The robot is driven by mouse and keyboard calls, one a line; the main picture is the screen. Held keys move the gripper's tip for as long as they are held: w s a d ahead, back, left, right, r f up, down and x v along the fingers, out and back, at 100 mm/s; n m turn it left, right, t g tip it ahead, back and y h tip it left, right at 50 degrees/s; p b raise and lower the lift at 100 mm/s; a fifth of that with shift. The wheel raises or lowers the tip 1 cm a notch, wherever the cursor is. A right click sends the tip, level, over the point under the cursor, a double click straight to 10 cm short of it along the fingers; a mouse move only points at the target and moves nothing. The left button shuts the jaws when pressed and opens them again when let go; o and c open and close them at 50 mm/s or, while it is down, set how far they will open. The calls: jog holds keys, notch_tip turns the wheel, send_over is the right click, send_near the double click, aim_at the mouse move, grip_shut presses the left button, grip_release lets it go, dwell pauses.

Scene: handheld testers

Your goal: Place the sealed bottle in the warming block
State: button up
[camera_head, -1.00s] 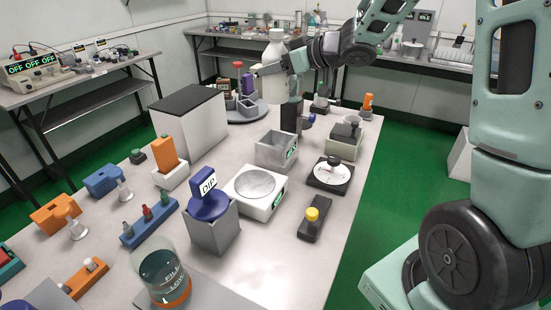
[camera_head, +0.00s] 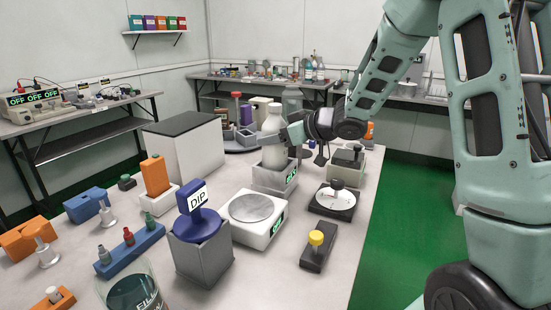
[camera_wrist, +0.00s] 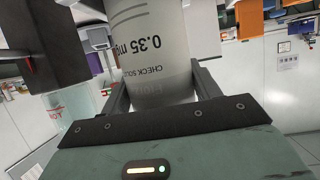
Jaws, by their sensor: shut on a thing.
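A white bottle (camera_head: 273,142) with a white cap stands upright in my gripper (camera_head: 285,137). The grey open-topped block (camera_head: 274,181) with a green display on its side, which looks like the warming block, is directly below it. The bottle's lower end is at the block's opening; I cannot tell whether it rests on the floor inside. In the wrist view, my gripper's two fingers (camera_wrist: 162,88) are shut on either side of the bottle (camera_wrist: 150,45), whose printed label reads 0.35. Its base is hidden there.
A white scale-like device (camera_head: 252,214) with a round plate stands just in front of the block. A black-based dial device (camera_head: 332,201) and a yellow-knobbed unit (camera_head: 317,245) are to the right. A large white box with a dark top (camera_head: 185,124) stands at left.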

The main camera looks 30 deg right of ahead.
aim_at(275, 150)
jog(key=shift+f+b, duration=0.65)
jog(key=shift+f, duration=1.25)
jog(key=shift+f, duration=0.2)
jog(key=o, duration=1.3)
